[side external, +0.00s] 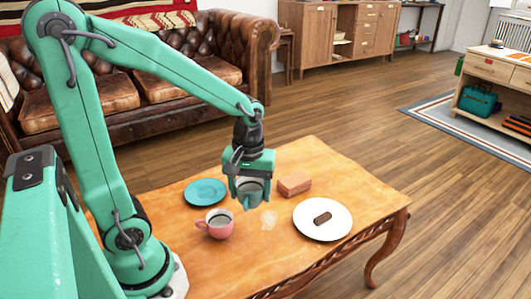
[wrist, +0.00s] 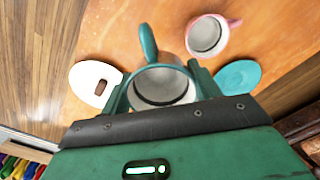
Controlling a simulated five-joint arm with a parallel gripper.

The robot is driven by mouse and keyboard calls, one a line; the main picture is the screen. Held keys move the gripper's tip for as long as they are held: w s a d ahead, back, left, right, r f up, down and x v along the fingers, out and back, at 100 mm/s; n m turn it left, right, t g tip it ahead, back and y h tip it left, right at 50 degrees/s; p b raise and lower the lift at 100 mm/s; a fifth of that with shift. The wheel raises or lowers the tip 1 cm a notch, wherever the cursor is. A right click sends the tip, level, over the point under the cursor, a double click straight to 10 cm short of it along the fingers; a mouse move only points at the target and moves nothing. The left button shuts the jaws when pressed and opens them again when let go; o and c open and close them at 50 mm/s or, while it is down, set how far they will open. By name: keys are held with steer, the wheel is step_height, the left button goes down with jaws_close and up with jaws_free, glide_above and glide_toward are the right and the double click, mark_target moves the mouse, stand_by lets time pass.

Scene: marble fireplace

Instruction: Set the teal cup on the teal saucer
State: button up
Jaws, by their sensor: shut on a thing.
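My gripper (side external: 250,188) is shut on the teal cup (side external: 252,189) and holds it upright above the table. In the wrist view the teal cup (wrist: 148,50) sits between the fingers of my gripper (wrist: 162,88), its handle pointing away from me. The teal saucer (side external: 205,191) lies empty on the table, left of the held cup in the side view. In the wrist view the teal saucer (wrist: 238,75) is to the right of the cup. The cup is apart from the saucer.
A pink cup (side external: 217,223) stands on the wooden table (side external: 270,262) near the teal saucer. A white plate (side external: 309,233) with a dark brown oblong thing (side external: 322,217) lies to the right. A reddish-brown block (side external: 294,184) is just right of my gripper. A leather sofa (side external: 150,70) is behind.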

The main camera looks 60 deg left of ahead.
steer(key=a+n, duration=0.6)
steer(key=a, duration=0.3)
steer(key=n, duration=0.1)
glide_above(206, 194)
step_height(206, 194, down, 7)
steer(key=shift+d+r, duration=0.1)
steer(key=shift+f, duration=2)
steer(key=shift+f, duration=0.15)
steer(key=o, duration=1.1)
